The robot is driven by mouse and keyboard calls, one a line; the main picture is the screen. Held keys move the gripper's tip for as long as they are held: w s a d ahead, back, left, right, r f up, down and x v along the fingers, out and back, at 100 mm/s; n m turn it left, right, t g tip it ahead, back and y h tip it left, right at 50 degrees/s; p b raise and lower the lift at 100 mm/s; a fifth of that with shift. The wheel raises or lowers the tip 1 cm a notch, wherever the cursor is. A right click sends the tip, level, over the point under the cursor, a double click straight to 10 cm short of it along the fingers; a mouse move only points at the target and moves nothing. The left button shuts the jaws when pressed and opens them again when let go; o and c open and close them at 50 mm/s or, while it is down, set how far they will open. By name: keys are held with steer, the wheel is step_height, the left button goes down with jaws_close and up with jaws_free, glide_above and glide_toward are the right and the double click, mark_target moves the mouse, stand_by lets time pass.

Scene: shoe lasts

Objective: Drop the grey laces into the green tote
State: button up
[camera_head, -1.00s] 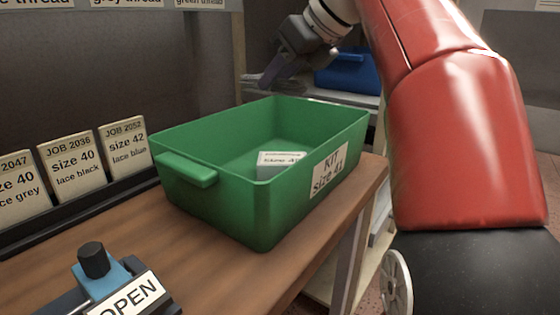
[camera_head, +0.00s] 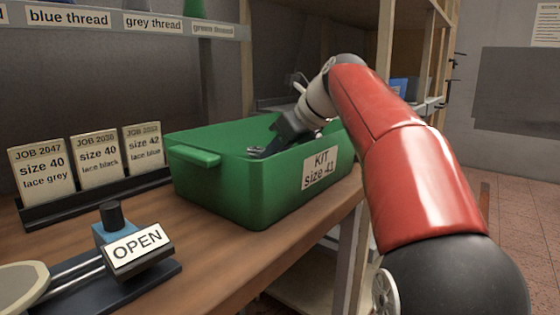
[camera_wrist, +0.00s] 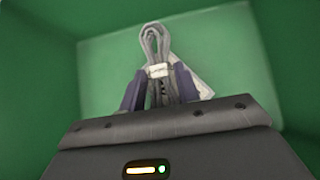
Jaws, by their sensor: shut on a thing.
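The green tote (camera_head: 235,195) stands on the wooden bench with a "KIT size 41" label on its front. My gripper (camera_head: 262,150) reaches down into the tote from the right, its tips partly hidden by the tote wall. In the wrist view my gripper (camera_wrist: 158,88) is shut on the grey laces (camera_wrist: 157,42), a looped bundle with a pale band around it. The green floor and walls of the tote surround the laces there. A pale thing (camera_wrist: 195,82), partly hidden, lies behind the laces on the tote floor.
A clamp-like fixture with an "OPEN" sign (camera_head: 138,250) stands at the front left of the bench. Job cards (camera_head: 98,162) stand in a black rack left of the tote. A shelf with thread labels (camera_head: 150,22) runs above.

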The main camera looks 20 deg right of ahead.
steer(key=shift+r, duration=0.1)
steer(key=shift+f, duration=0.2)
steer(key=o, duration=1)
steer(key=shift+s+d+r, duration=0.1)
steer(key=shift+s+r, duration=0.05)
steer(key=shift+r, duration=0.35)
steer(key=p+v, duration=0.3)
steer(key=v, duration=0.8)
steer(key=shift+s+d, duration=0.1)
steer(key=shift+s, duration=0.1)
